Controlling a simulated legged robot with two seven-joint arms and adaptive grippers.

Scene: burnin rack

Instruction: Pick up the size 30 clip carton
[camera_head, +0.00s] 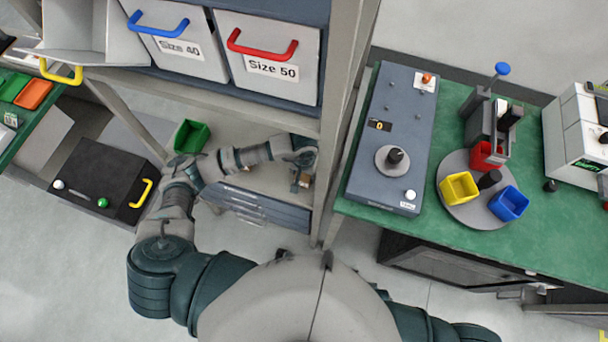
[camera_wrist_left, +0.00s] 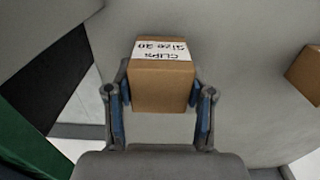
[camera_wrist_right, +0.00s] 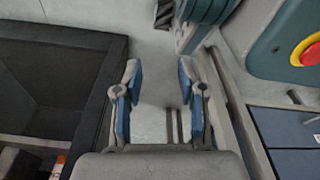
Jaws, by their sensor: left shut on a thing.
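A brown carton (camera_wrist_left: 162,88) with a white label sits between the fingers of my left gripper (camera_wrist_left: 159,96) in the left wrist view. The label reads "CLIPS" and a size upside down; its first digit is hard to read. The gripper is shut on the carton's sides. In the head view my left gripper (camera_head: 301,168) is at the lower shelf of the rack, with the small carton (camera_head: 304,181) at its tip. My right gripper (camera_wrist_right: 160,105) is open and empty in the right wrist view; the head view does not show it.
Another brown carton (camera_wrist_left: 306,76) stands at the right of the left wrist view. Rack post (camera_head: 345,120) rises right of my left gripper. Size 40 (camera_head: 175,45) and Size 50 (camera_head: 268,60) bins sit above. A green bench (camera_head: 460,245) stands at right.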

